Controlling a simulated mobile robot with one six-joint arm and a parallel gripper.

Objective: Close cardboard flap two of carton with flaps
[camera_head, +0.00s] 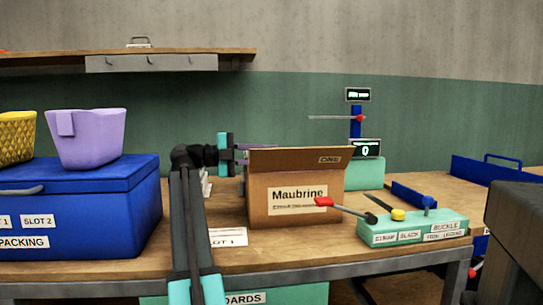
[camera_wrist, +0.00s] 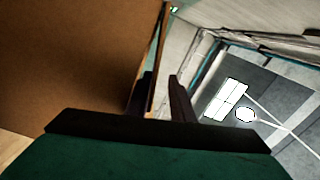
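The carton (camera_head: 268,215), a brown box labelled "Maubrine", stands on the wooden bench in the head view. A flap marked ONE (camera_head: 290,160) shows along its top front edge; I cannot make out a label for flap two. My gripper (camera_head: 243,153) is at the carton's upper left, behind the front flap, with its fingers pointing right. In the wrist view a large brown cardboard panel (camera_wrist: 75,55) fills the left side. Its edge runs down close to my gripper's two dark fingers (camera_wrist: 163,95), which stand apart with a gap between them. Whether they touch the cardboard is unclear.
A blue box (camera_head: 120,215) with a purple basket (camera_head: 88,138) on it stands left of my arm. A teal fixture (camera_head: 413,230) with a red-handled lever lies right of the carton. A scale-like device (camera_head: 366,172) stands behind the carton. A shelf (camera_head: 200,60) hangs above.

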